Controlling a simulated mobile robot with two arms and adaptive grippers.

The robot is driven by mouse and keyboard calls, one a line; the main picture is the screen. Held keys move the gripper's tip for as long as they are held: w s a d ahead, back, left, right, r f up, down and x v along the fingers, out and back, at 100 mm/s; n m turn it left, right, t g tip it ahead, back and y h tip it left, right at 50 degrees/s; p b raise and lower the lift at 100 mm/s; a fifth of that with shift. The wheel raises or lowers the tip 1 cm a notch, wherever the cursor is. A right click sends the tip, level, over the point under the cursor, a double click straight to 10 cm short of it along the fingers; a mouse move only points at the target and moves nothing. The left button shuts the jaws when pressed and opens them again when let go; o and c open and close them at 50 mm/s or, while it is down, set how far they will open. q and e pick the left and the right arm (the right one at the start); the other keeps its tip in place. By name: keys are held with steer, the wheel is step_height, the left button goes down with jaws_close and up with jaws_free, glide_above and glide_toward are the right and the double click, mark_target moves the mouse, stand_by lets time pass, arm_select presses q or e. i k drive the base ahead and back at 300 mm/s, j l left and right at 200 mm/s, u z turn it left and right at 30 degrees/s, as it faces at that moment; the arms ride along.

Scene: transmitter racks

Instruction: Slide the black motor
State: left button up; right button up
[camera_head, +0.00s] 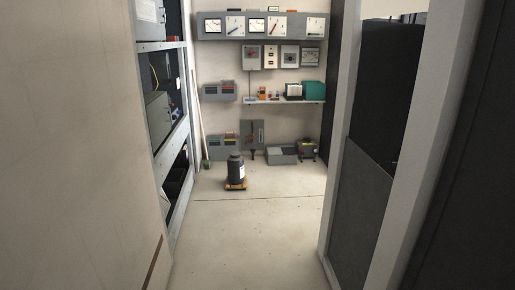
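The black motor (236,168) stands upright on the floor of the narrow room ahead, left of the middle of the head view. It is a dark cylinder with a narrower top and a pale label on its right side. It rests on a small orange-brown base (236,186). The motor is well ahead of me, and nothing of mine touches it. Neither of my grippers shows in the head view.
A doorway or gap lies ahead, between a pale wall (75,150) on the left and a white frame (345,130) on the right. An open rack (178,135) lines the left side. Equipment boxes (283,154) stand along the back wall. The floor (255,235) before the motor is clear.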

mark_target(236, 178)
steer(key=i, duration=2.45)
